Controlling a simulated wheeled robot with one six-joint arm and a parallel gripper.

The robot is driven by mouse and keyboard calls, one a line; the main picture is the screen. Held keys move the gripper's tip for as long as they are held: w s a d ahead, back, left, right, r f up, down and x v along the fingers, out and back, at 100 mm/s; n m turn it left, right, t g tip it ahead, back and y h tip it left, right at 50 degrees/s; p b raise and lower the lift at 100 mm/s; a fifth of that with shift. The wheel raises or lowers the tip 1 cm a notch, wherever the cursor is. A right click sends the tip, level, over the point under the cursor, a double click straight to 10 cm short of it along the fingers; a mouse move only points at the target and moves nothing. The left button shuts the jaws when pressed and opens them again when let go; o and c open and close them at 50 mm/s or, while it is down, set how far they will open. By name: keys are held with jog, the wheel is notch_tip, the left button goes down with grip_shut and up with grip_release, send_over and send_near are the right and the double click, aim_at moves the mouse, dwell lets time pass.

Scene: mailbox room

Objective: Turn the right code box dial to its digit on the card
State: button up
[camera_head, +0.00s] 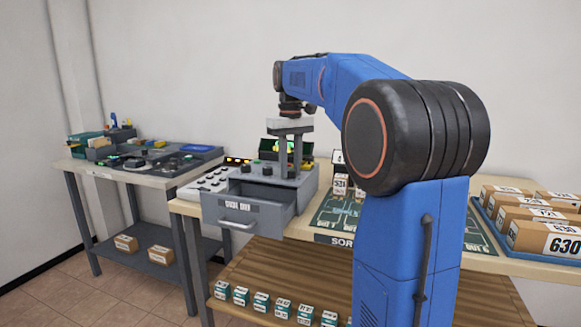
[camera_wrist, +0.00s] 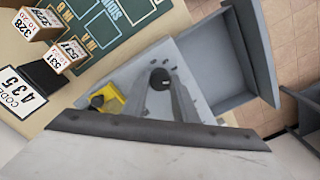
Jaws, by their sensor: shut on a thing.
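The grey code box (camera_head: 305,190) stands on the middle table, with its front drawer (camera_head: 243,212) pulled out. My gripper (camera_head: 291,176) points down over the right part of the box top. In the wrist view my gripper (camera_wrist: 160,82) has its fingers closed around a round black dial (camera_wrist: 160,78). The dial's digit cannot be read. Two other knobs (camera_head: 267,171) (camera_head: 245,168) stand left of the fingers in the head view. A white code card (camera_wrist: 22,95) reads 435 in the wrist view.
A yellow part with a black knob (camera_wrist: 105,98) sits close beside the fingers. Number-marked boxes (camera_wrist: 67,57) stand beside a green sorting mat (camera_wrist: 92,22). The open drawer sticks out over the table's front edge. A parcel tray (camera_head: 500,240) is at right.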

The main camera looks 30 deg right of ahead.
aim_at(291, 170)
jog(key=n, duration=1.3)
jog(key=shift+n, duration=0.3)
dwell(0.4)
jog(key=o, duration=1.1)
jog(key=shift+c, duration=0.2)
jog(key=shift+r, duration=0.1)
notch_tip(291, 170, up, 17)
jog(key=shift+s, duration=0.15)
